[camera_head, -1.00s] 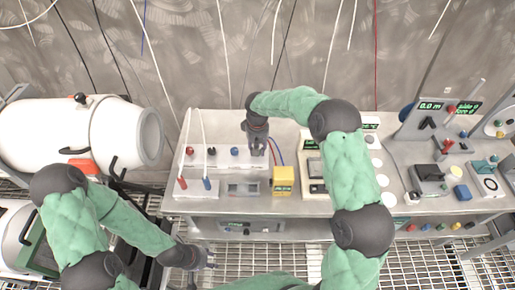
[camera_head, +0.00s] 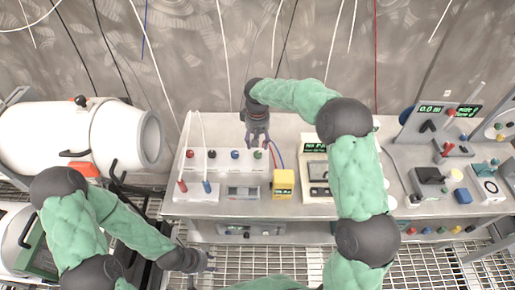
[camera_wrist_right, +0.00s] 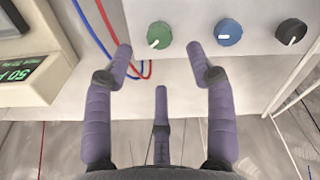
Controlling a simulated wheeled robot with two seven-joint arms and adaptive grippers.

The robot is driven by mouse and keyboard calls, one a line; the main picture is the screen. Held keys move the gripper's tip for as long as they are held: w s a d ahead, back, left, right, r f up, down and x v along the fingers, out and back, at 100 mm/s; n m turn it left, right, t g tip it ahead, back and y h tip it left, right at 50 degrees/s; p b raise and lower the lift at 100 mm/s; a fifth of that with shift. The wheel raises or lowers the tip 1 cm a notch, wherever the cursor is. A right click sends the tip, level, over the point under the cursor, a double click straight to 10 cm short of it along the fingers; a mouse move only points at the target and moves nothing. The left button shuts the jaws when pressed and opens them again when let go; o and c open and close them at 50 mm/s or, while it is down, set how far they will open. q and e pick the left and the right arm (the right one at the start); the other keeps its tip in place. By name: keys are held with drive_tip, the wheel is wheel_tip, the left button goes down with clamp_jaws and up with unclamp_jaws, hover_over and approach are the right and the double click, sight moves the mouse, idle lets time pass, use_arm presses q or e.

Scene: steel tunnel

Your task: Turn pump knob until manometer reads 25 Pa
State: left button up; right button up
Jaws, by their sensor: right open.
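A white box (camera_head: 224,168) carries a row of red (camera_head: 189,153), black (camera_head: 211,154), blue (camera_head: 234,154) and green (camera_head: 257,154) knobs. I cannot tell which one is the pump knob. My right gripper (camera_head: 259,142) is open and empty above the green knob. In the right wrist view, the green knob (camera_wrist_right: 159,35) lies just beyond and between the open fingertips (camera_wrist_right: 160,52). A device with a green display (camera_head: 313,148) stands right of the box; its display (camera_wrist_right: 28,75) reads about 50, partly cut off. My left gripper (camera_head: 203,262) hangs low over the grating, its fingers unclear.
A yellow meter (camera_head: 283,183) and a small grey panel (camera_head: 243,193) stand at the front of the bench. Red and blue tubes run near the right gripper. A white tank (camera_head: 60,135) is at left; more instruments crowd the right.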

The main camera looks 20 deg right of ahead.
sight(257, 153)
drive_tip(key=shift+r, duration=2.7)
drive_tip(key=shift+r, duration=0.1)
